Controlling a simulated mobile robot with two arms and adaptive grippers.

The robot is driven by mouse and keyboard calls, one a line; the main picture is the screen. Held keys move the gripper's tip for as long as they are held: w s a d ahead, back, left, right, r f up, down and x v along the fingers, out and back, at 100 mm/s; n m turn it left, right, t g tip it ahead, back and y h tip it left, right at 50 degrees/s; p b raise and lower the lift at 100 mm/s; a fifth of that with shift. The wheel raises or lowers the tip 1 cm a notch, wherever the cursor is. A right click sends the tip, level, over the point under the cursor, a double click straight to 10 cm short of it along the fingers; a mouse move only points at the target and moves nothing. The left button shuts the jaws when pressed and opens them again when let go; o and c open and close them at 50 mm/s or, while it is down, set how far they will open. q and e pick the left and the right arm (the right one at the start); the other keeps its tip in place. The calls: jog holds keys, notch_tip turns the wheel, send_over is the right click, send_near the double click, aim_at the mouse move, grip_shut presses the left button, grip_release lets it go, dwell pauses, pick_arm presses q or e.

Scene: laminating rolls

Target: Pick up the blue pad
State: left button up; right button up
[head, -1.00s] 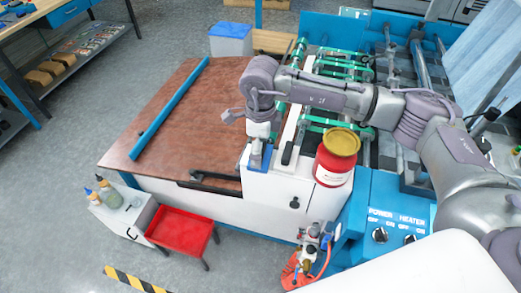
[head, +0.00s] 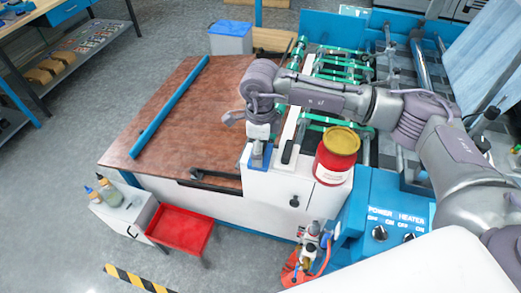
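The blue pad (head: 268,162) lies on the white top at the near corner of the machine, beside the brown table surface. My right arm comes in from the right, and its gripper (head: 257,158) points down directly over the pad. The gripper covers the middle of the pad, so only the pad's edges show around it. The fingertips are at or very close to the pad; I cannot tell whether they touch it or how far apart they are. My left gripper is not in view.
A red can with a yellow lid (head: 336,155) stands just right of the pad. A long blue bar (head: 170,107) lies on the brown table (head: 190,130). A red tray (head: 182,228) and a white cabinet with bottles (head: 125,215) stand in front. Green-roller machinery is behind.

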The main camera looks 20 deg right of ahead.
jog(key=shift+w+r+b, duration=0.1)
jog(key=shift+r+b, duration=0.3)
jog(key=shift+r, duration=0.15)
notch_tip(320, 180, up, 3)
jog(key=shift+d+f+b, duration=0.1)
jog(key=shift+b, duration=0.7)
jog(key=d+r+b, duration=0.1)
jog(key=d+r, duration=0.2)
jog(key=d, duration=0.2)
jog(key=w+d+r+b, duration=0.1)
jog(key=d+r+b, duration=0.1)
jog(key=d+r, duration=0.2)
jog(key=shift+w+d+b, duration=0.15)
jog(key=shift+d+b, duration=0.15)
jog(key=shift+d, duration=0.95)
